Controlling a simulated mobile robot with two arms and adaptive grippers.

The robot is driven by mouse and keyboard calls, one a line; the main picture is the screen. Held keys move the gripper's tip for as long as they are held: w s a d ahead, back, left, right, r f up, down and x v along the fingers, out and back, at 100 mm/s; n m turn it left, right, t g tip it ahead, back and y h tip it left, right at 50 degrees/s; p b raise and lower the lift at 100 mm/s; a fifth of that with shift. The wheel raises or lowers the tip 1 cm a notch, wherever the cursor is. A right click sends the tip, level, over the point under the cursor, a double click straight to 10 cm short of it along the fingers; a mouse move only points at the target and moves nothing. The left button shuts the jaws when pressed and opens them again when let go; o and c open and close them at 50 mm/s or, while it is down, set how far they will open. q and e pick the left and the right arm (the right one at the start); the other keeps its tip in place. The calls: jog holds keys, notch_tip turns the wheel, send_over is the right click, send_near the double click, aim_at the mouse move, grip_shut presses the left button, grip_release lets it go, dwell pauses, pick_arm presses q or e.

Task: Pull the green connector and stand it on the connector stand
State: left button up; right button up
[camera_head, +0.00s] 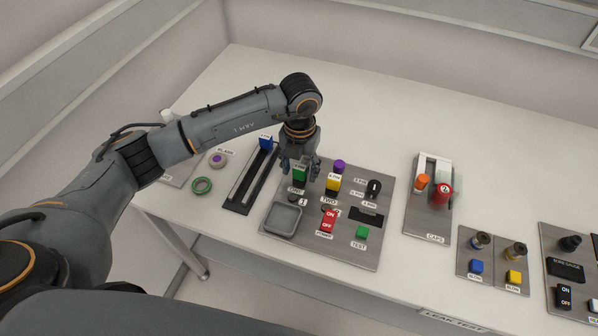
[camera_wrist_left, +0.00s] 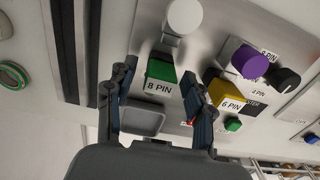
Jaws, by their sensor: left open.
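The green connector (camera_head: 299,174) sits upright in the grey panel (camera_head: 279,245). I cannot tell whether this plate is the connector stand. My right gripper is not in view.
A yellow connector (camera_head: 333,184) stands close right of the green one, with a purple knob (camera_head: 339,165) behind. A red power switch (camera_head: 328,221) and grey tray (camera_head: 284,220) are in front. A caps stand (camera_head: 427,222) is farther right. The back of the table is clear.

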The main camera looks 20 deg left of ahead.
aim_at(300, 167)
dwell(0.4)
pick_arm(q)
grip_shut()
jog(key=shift+r, duration=0.1)
jog(key=shift+r+p, duration=1.6)
jog(key=shift+r, duration=1.35)
